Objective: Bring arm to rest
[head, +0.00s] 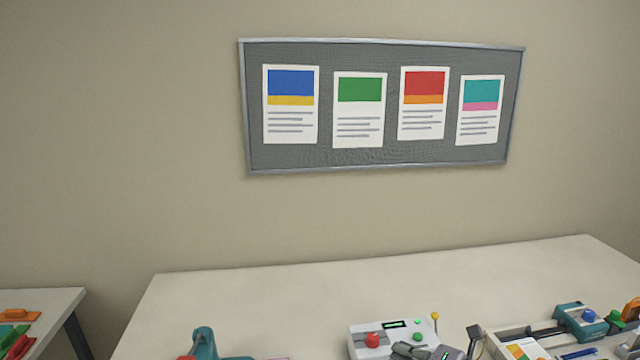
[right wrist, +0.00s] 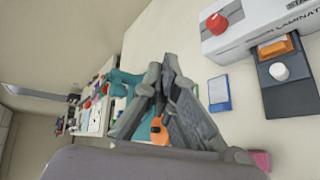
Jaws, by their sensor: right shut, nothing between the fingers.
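My right gripper (head: 425,351) shows at the bottom edge of the head view, in front of a white machine (head: 357,336) with a red knob and green lights. In the right wrist view, the grey fingers of my right gripper (right wrist: 164,68) come together at the tips, with nothing held between them. An orange item (right wrist: 158,128) shows beyond the gap behind the fingertips. My left gripper is in neither view.
The pale table (head: 270,300) is bare toward the back. A tray (head: 490,343) and a teal tool (head: 575,320) stand at the right, another teal tool (head: 205,343) at the front left. A side table (head: 50,298) holds colored items. A pinboard (head: 385,158) hangs behind.

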